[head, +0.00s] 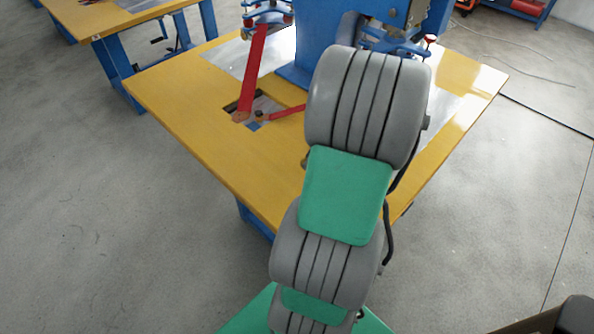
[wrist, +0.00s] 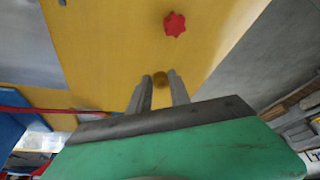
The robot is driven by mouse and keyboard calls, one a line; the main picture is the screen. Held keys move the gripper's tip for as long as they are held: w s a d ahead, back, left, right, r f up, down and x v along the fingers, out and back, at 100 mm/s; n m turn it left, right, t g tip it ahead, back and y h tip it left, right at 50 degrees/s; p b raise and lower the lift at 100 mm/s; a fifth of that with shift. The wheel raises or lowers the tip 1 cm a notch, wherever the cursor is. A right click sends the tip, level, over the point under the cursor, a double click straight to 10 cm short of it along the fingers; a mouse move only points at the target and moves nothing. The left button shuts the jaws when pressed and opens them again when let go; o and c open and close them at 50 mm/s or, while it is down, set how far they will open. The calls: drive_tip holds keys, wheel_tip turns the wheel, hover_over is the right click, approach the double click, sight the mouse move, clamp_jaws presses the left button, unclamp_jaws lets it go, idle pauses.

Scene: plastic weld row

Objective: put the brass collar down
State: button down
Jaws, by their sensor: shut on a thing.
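In the wrist view my gripper (wrist: 159,84) is shut on the brass collar (wrist: 160,78), a small brass-coloured piece between its two grey fingertips. The yellow tabletop (wrist: 110,50) lies behind the collar. I cannot tell whether the collar touches it. In the head view my grey and green arm reaches over the yellow table (head: 190,115) and hides the gripper and the collar.
A red star-shaped knob (wrist: 174,24) is beyond the fingertips in the wrist view. A blue machine (head: 320,45) stands at the back of the table, with a red lever (head: 254,70) over a cut-out. The table's left part is clear.

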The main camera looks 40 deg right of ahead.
hover_over(293, 178)
drive_tip(key=s, duration=0.2)
drive_tip(key=f, duration=0.3)
drive_tip(key=d+f, duration=0.1)
drive_tip(key=f, duration=0.1)
drive_tip(key=shift+w, duration=0.2)
drive_tip(key=f, duration=0.2)
drive_tip(key=shift+w+a+f+p, duration=0.1)
drive_tip(key=shift+w+f+p, duration=0.1)
drive_tip(key=shift+f+p, duration=0.15)
drive_tip(key=shift+f, duration=0.3)
drive_tip(key=shift+f, duration=0.15)
drive_tip(key=c, duration=1.2)
unclamp_jaws()
